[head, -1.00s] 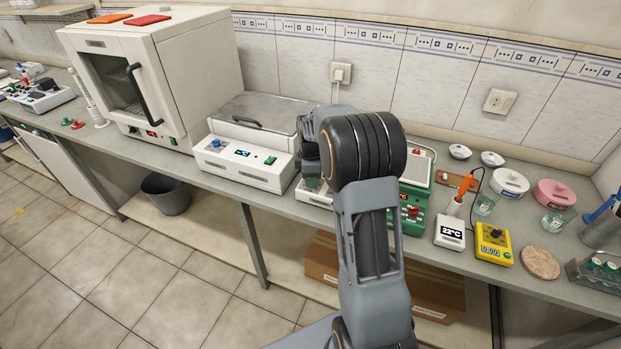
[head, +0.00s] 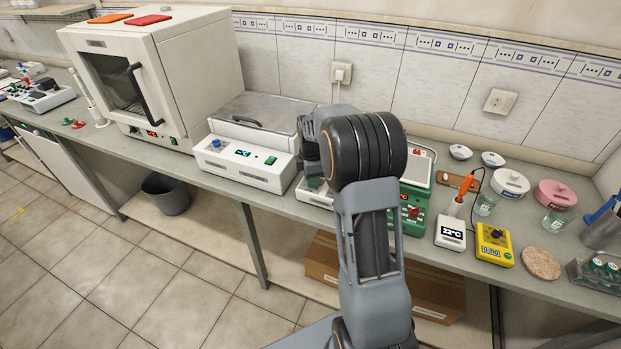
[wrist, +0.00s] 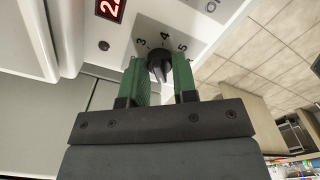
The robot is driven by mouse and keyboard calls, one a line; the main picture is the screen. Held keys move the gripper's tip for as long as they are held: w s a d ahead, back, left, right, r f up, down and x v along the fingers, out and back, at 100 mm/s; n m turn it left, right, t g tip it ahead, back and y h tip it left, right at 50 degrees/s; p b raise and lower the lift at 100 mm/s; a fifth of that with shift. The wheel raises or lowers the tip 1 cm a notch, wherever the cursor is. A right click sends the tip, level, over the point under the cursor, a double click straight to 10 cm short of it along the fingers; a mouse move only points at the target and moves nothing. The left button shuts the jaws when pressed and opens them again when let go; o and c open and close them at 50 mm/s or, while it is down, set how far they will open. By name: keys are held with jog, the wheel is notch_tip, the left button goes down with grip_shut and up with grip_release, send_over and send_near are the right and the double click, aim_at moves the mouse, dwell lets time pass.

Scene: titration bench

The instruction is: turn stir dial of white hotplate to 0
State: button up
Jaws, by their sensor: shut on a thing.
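The white hotplate (head: 318,197) stands on the bench, mostly hidden behind my arm in the head view. Its white front panel (wrist: 200,22) fills the top of the wrist view. A dark round dial (wrist: 159,64) sits there, with the numbers 3, 4 and 5 printed around its far side. My gripper (wrist: 160,76) is shut on this dial, one green finger on each side. The dial's 0 mark and name label are hidden, and I cannot tell its exact setting. A red display (wrist: 109,9) shows a figure starting with 2, cut off by the picture edge.
A white device with a blue knob (head: 245,160) stands close left of my gripper. A green device (head: 410,205) stands close right. Further right are a temperature meter (head: 450,232) and a yellow meter (head: 494,244). The bench's front edge runs just below.

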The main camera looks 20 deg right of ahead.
jog(key=o, duration=0.7)
jog(key=shift+a, duration=0.15)
jog(key=shift+o, duration=1)
notch_tip(320, 180, up, 14)
jog(key=shift+f, duration=0.1)
